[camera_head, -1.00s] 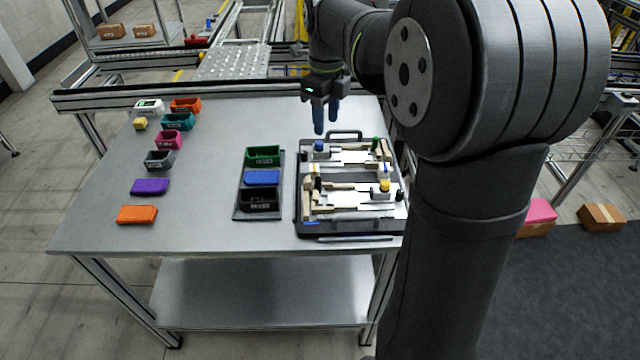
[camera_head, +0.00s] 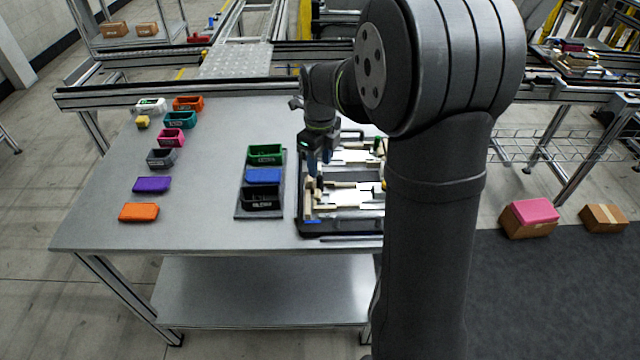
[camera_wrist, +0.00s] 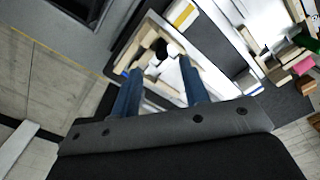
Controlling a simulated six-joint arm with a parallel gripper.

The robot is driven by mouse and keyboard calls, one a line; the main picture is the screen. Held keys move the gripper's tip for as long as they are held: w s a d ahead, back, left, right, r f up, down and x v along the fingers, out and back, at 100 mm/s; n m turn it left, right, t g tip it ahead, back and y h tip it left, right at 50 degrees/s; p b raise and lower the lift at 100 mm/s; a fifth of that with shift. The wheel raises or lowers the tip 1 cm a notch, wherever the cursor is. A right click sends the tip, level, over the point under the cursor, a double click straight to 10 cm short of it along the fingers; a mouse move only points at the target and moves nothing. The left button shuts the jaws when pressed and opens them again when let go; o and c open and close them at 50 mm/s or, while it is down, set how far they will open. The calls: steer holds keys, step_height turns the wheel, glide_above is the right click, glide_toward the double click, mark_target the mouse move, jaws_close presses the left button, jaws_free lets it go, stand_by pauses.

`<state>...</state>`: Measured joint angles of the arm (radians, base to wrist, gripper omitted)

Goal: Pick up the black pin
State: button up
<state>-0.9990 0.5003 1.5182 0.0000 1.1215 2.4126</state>
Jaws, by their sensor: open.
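The black pin (camera_head: 319,183) stands in the pallet fixture (camera_head: 340,228) on the table, toward its left side, and is partly hidden. In the wrist view a black rounded shape (camera_wrist: 172,49), likely the pin's top, shows just beyond the gap between my fingertips. My gripper (camera_head: 319,167) is low over the left part of the fixture, with its blue fingers pointing down. In the wrist view the fingers of my gripper (camera_wrist: 161,66) are apart with nothing held between them. I cannot tell their exact height above the pin.
Left of the fixture, a dark tray (camera_head: 241,213) holds a green bin (camera_head: 265,154), a blue bin (camera_head: 263,176) and a black bin (camera_head: 261,199). Several coloured bins line the table's left side. Wooden blocks in the fixture stand close around the pin. My arm hides the fixture's right side.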

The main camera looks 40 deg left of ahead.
mark_target(320, 177)
step_height(320, 177, down, 5)
steer(key=shift+w+a+r, duration=0.1)
steer(key=shift+r, duration=0.1)
steer(key=shift+c, duration=0.2)
jaws_close()
steer(key=shift+r, duration=0.1)
